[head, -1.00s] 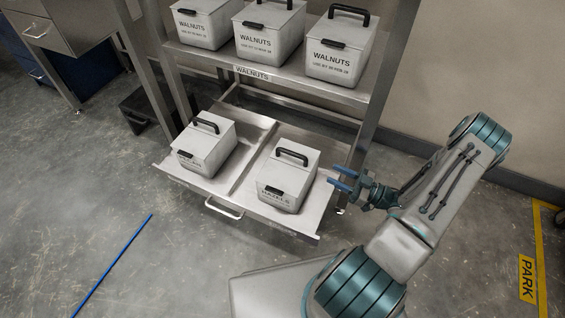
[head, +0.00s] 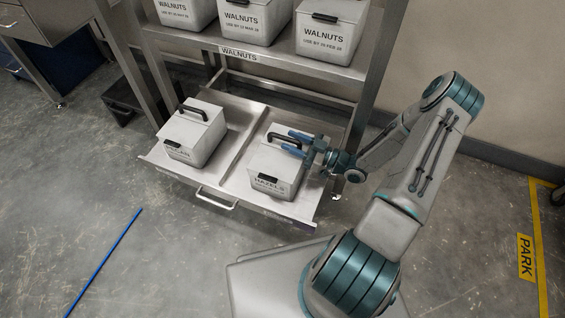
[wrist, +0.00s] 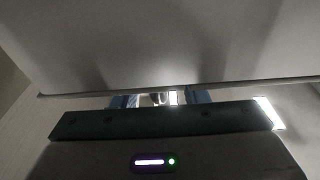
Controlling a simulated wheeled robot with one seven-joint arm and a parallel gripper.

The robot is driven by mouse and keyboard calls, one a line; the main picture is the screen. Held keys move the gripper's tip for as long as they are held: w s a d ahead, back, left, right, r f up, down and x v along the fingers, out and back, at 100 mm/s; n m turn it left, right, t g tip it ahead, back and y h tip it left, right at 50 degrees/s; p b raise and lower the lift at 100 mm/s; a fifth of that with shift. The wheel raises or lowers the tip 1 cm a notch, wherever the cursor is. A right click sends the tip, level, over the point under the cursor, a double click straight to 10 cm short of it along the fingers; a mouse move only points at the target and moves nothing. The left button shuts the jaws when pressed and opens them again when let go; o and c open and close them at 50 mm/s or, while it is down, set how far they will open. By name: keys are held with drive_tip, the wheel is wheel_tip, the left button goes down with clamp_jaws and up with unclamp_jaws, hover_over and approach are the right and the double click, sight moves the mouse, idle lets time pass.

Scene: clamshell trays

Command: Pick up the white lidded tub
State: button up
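Two white lidded tubs with black handles sit in the pulled-out lower drawer. The right tub (head: 268,161) is labelled HAZELS; the left tub (head: 199,134) has a label ending in "CAN". My gripper (head: 294,143) is at the right side of the HAZELS tub's lid, level with its raised black handle (head: 284,136). Its two blue fingers are apart and point left, towards the handle. Whether the handle lies between them I cannot tell. In the wrist view the blue fingers (wrist: 160,99) show apart below a large pale surface that fills the top; the handle cannot be made out.
The metal drawer (head: 229,181) has a divider and a front pull handle (head: 216,198). Above it, a shelf (head: 270,60) holds several white WALNUTS tubs (head: 248,20). A rack post (head: 376,80) stands just behind my gripper.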

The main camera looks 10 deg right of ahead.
drive_tip(key=shift+x, duration=0.8)
clamp_jaws()
idle(0.7)
drive_tip(key=shift+r, duration=0.15)
